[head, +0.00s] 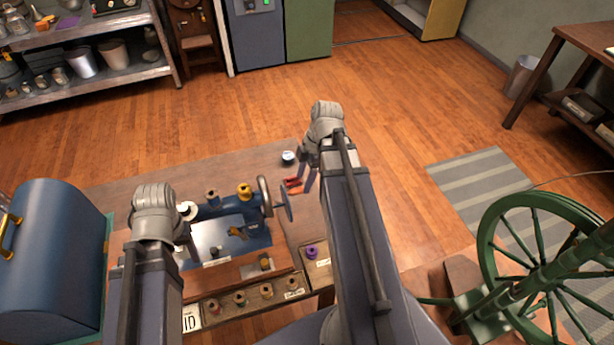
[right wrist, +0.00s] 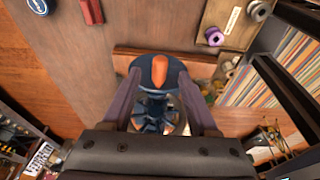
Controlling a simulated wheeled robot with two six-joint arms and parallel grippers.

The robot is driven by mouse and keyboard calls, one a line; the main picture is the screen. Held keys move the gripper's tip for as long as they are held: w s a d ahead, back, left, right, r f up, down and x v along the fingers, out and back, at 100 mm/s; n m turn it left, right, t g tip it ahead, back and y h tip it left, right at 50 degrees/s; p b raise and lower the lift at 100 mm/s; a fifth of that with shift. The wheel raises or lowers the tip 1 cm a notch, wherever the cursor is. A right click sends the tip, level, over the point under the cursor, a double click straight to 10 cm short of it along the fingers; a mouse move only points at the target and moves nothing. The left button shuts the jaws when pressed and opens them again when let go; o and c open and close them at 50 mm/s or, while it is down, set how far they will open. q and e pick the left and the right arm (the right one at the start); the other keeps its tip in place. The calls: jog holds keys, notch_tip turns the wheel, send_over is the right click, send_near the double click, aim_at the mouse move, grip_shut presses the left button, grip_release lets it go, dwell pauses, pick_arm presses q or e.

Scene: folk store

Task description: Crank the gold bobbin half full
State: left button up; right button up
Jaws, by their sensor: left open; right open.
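A blue sewing machine (head: 250,236) stands on the wooden table. A gold-yellow bobbin or spool (head: 244,189) sits on its top; how full it is cannot be told. The hand wheel (head: 265,196) is at the machine's right end. In the right wrist view an orange crank knob (right wrist: 160,72) on a dark round part lies between the fingers of my right gripper (right wrist: 163,105), which is open around it. In the head view my right gripper (head: 306,170) is just right of the wheel. My left gripper (head: 184,240) is open at the machine's left, its fingers partly hidden.
A row of spools lies in the front tray (head: 251,297), with a purple spool (head: 311,252) at its right. A blue domed case (head: 55,255) stands left; a green spinning wheel (head: 545,265) stands right.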

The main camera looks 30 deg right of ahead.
aim_at(301, 188)
jog(key=shift+b+x, duration=1.35)
jog(key=shift+x, duration=0.45)
jog(key=shift+f, duration=0.15)
jog(key=shift+c, duration=0.3)
grip_shut()
